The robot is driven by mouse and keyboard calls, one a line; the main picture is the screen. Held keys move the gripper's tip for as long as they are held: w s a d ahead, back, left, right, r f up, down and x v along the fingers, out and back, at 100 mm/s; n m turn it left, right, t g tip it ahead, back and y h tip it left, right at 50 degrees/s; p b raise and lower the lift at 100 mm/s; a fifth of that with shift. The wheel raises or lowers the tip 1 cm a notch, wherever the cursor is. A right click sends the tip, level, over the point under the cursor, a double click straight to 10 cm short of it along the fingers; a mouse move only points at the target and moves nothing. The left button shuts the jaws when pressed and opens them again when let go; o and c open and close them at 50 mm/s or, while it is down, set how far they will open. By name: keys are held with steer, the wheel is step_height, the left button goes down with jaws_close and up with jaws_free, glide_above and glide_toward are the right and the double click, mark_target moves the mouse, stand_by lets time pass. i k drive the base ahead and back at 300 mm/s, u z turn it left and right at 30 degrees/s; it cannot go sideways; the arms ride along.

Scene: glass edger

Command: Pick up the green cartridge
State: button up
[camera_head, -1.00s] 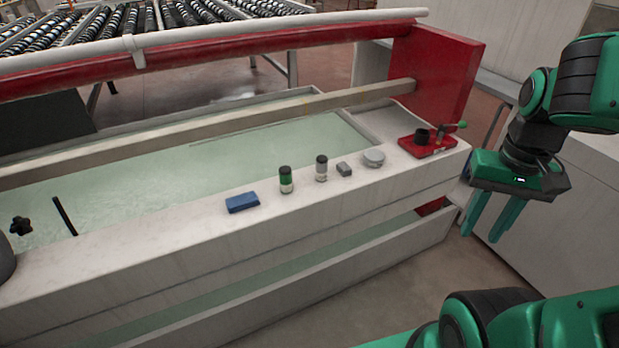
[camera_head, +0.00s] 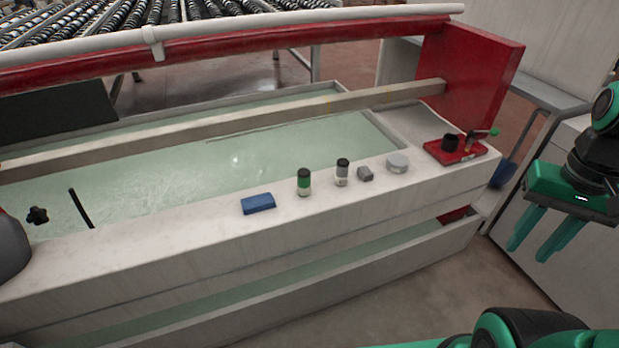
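The green cartridge (camera_head: 304,183) is a small upright cylinder with a dark top and a green band. It stands on the pale ledge (camera_head: 200,248) of the water tank, between a blue block and a grey-and-white cartridge. My gripper (camera_head: 534,248) is at the right, well away from the cartridge, over the floor beside the tank. Its two green fingers point down and are apart, with nothing visible between them.
On the ledge are a blue block (camera_head: 258,204), a grey-and-white cartridge (camera_head: 342,172), a small grey block (camera_head: 365,174), a round grey disc (camera_head: 397,162) and a red fixture (camera_head: 455,151) with a green-tipped lever. A beam (camera_head: 230,127) spans the tank behind them.

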mark_target(303, 174)
steer(key=i, duration=0.85)
steer(key=u, duration=0.05)
